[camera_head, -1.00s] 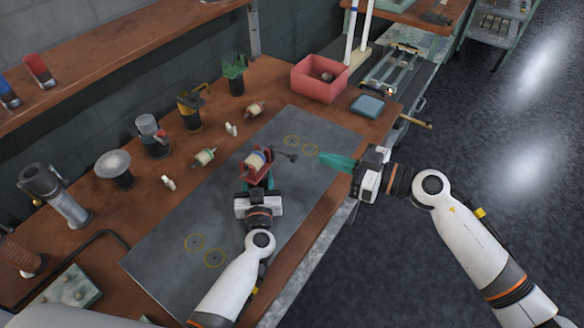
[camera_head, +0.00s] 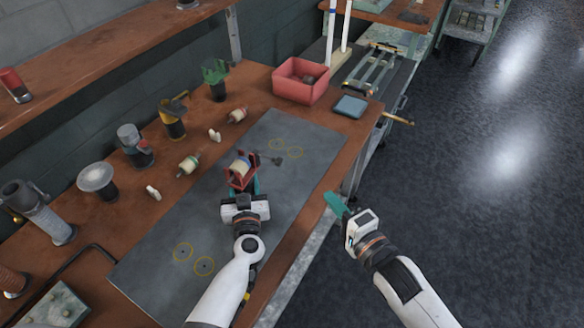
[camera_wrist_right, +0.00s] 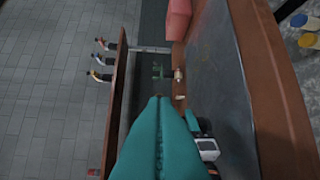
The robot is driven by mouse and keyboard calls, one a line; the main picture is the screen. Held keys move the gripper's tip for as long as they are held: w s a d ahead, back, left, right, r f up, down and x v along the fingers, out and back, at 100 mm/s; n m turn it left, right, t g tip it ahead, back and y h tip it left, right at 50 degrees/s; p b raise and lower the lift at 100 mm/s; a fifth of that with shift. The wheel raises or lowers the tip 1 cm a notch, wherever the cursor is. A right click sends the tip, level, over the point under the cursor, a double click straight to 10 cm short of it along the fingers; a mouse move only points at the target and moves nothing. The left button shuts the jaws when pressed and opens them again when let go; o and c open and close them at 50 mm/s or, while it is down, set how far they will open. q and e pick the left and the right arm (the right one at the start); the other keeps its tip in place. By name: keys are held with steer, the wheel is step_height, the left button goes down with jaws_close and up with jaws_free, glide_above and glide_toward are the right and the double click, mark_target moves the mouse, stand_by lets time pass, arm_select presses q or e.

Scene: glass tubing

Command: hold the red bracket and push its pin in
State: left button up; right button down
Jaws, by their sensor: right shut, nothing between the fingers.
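The red bracket (camera_head: 240,179) is on the grey mat at mid-bench, with a pale, blue-banded roller in it. Its pin (camera_head: 270,160), a dark rod with a knob end, sticks out on the right. My left gripper (camera_head: 243,188) is at the bracket's near side, a teal finger showing beside it. Its grip is too small and covered to judge. My right gripper (camera_head: 332,200) is shut and empty, right of the bracket and apart from it, near the bench's front edge. In the right wrist view its teal fingers (camera_wrist_right: 160,105) lie together.
Several fixtures and small rollers line the back of the bench (camera_head: 262,86). A red bin (camera_head: 301,82) and a blue-grey pad (camera_head: 350,106) are at the far end. The grey mat (camera_head: 150,262) has free room on both sides of the bracket. Open floor lies right.

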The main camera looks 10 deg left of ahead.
mark_target(279, 165)
steer(key=s+a+x, duration=0.1)
steer(key=a+x, duration=0.1)
steer(key=x, duration=1.1)
steer(key=shift+s+f, duration=0.15)
steer(key=shift+s, duration=0.2)
steer(key=shift+a, duration=0.15)
steer(key=shift+w+a, duration=0.3)
steer(key=shift+a, duration=0.5)
steer(key=shift+w+a, duration=0.25)
steer(key=shift+a, duration=0.55)
